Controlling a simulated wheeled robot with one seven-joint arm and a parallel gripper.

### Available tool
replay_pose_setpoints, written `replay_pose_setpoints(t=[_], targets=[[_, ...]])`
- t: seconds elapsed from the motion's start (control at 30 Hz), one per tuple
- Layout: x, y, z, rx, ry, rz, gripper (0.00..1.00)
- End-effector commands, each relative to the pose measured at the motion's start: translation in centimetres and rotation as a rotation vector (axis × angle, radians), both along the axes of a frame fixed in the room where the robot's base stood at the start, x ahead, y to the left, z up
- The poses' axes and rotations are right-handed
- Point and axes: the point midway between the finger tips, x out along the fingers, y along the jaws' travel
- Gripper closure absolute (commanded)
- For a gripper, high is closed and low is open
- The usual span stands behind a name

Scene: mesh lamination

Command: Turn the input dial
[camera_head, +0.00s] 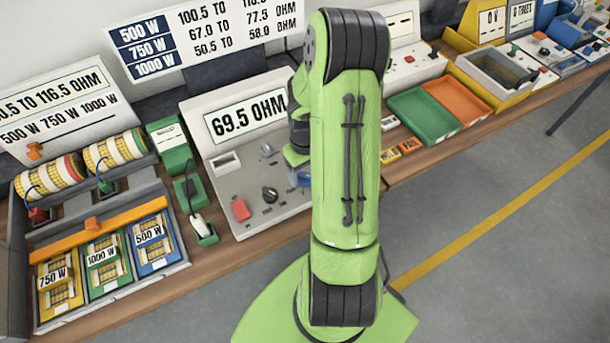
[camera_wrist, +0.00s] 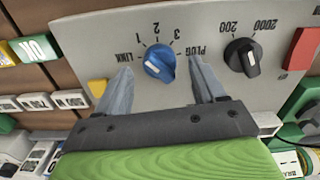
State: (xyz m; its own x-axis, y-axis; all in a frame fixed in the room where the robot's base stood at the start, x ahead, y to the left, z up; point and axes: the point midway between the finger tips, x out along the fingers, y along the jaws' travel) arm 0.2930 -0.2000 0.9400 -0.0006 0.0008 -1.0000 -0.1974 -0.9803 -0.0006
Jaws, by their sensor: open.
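The blue input dial (camera_wrist: 159,62) is on the grey meter panel, with the marks LINK, 1, 2, 3 and PLUG around it. A white bar crosses its face; I cannot tell for sure which mark it points to. My gripper (camera_wrist: 161,66) is open, with one grey finger on each side of the dial and a visible gap to each. In the head view the meter (camera_head: 228,165) reads 69.5 OHM. A small bit of blue (camera_head: 300,178) shows beside my green arm, which hides most of that spot and my fingers.
A black range dial (camera_wrist: 242,57) marked 200 and 2000 sits close beside the blue one. A red block (camera_wrist: 300,50) is on the panel beyond it. In the head view, a probe in a green holder (camera_head: 197,215) stands left of the meter, and green (camera_head: 424,115) and orange trays lie to the right.

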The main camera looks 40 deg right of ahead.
Motion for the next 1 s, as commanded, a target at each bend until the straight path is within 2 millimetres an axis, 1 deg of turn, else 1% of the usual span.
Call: replay_pose_setpoints(t=[0.03, 0.13, 0.2, 0.4, 0.43, 0.7, 0.8, 1.0], targets=[[0.0, 0.0, -0.9, 0.003, 0.003, 0.000, 0.31], [0.0, 0.0, -1.9, 0.000, 0.001, 0.000, 0.31], [0.0, 0.0, -2.1, 0.000, 0.000, 0.000, 0.31], [0.0, 0.0, -2.1, -0.001, -0.001, 0.000, 0.31], [0.0, 0.0, -2.1, -0.001, -0.001, 0.000, 0.32], [0.0, 0.0, -2.1, -0.001, -0.001, 0.000, 0.73], [0.0, 0.0, -2.1, -0.001, -0.001, 0.000, 0.86], [0.0, 0.0, -2.1, -0.002, -0.001, -0.018, 0.86]])
